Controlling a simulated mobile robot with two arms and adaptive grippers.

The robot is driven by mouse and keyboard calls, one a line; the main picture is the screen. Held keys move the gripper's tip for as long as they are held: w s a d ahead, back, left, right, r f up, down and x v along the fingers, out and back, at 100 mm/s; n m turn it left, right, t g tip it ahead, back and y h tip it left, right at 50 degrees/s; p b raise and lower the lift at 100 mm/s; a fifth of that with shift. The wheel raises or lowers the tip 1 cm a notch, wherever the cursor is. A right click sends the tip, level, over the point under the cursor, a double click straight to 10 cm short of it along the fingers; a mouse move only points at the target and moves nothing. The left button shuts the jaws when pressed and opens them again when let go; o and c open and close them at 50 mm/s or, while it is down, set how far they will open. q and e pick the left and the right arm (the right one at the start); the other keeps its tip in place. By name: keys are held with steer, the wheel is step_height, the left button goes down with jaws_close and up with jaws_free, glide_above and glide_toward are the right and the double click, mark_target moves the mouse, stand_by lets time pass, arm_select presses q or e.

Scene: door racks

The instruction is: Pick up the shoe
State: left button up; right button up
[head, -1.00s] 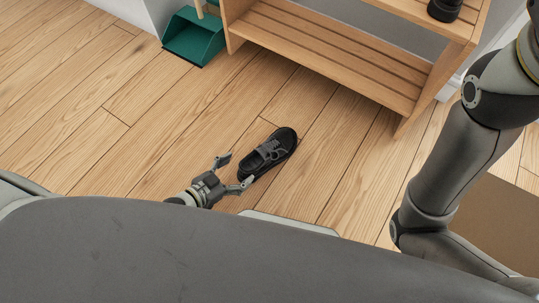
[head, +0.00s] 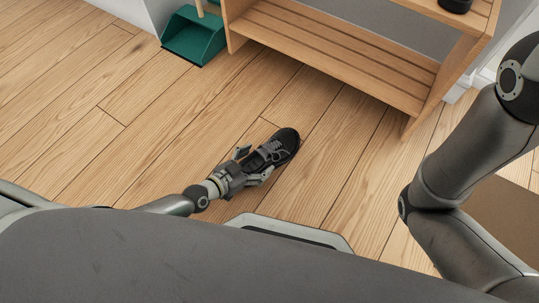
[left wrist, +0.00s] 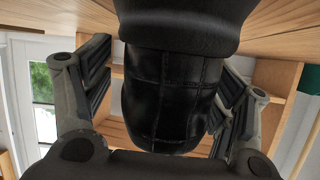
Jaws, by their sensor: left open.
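A black shoe (head: 278,147) with dark grey laces lies on the wooden floor in front of the rack in the head view. My left gripper (head: 255,162) is open and low at the shoe's near end, partly covering it. In the left wrist view the shoe (left wrist: 170,90) fills the middle, between the two spread fingers of the left gripper (left wrist: 168,95). A small gap shows on each side, though contact is hard to tell. My right arm shows at the right of the head view, but its gripper is out of view.
A wooden slatted rack (head: 335,50) stands behind the shoe, with a dark item (head: 455,5) on its upper shelf. A green dustpan (head: 194,37) is at the back left. The floor at left is clear.

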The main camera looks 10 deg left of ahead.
arm_select(q)
steer(key=c, duration=1.2)
steer(key=shift+c, duration=0.2)
